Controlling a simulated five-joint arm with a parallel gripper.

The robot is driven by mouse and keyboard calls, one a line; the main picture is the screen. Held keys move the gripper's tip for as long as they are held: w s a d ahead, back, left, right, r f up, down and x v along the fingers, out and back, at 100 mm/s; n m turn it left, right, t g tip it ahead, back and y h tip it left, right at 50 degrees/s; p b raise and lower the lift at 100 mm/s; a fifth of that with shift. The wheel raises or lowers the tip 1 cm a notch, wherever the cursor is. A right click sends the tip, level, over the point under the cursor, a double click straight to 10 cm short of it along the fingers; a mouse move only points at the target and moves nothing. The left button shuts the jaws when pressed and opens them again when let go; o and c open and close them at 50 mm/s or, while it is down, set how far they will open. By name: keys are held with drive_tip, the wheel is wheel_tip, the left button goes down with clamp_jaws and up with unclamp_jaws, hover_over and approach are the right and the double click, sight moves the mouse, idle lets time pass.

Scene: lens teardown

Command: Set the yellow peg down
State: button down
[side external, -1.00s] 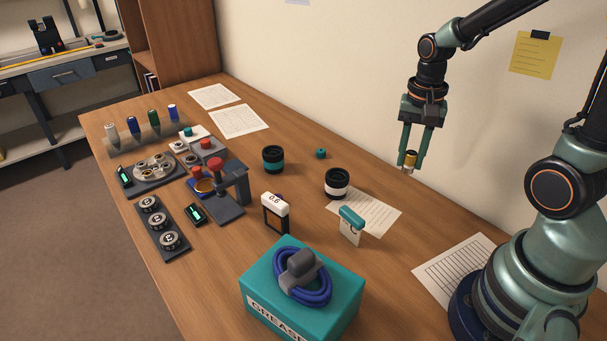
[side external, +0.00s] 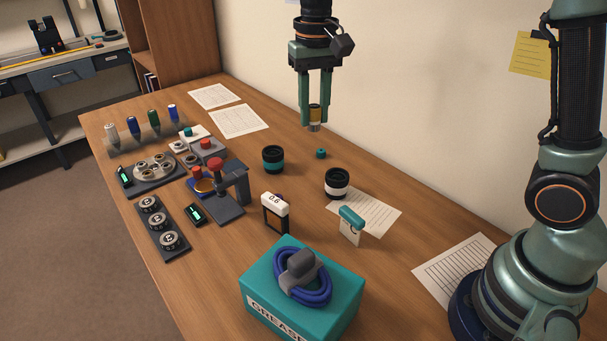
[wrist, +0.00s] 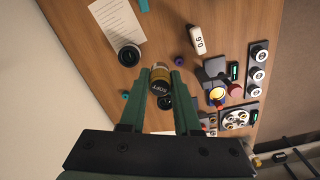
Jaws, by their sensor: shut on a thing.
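The held peg is well apart from the rack.
Two dark lens barrels, one teal-banded (side external: 273,159) and one white-banded (side external: 337,183), stand below with a small teal cap (side external: 321,153). A press (side external: 226,190) and trays fill the left. A grease box (side external: 300,295) stands in front.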

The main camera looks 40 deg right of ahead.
drive_tip(key=w+a+f+n, duration=0.15)
drive_tip(key=a+n, duration=0.65)
drive_tip(key=a, duration=1.5)
wheel_tip(320, 180, down, 20)
drive_tip(key=shift+f, duration=0.25)
drive_tip(key=shift+f, duration=0.15)
drive_tip(key=c, duration=0.6)
unclamp_jaws()
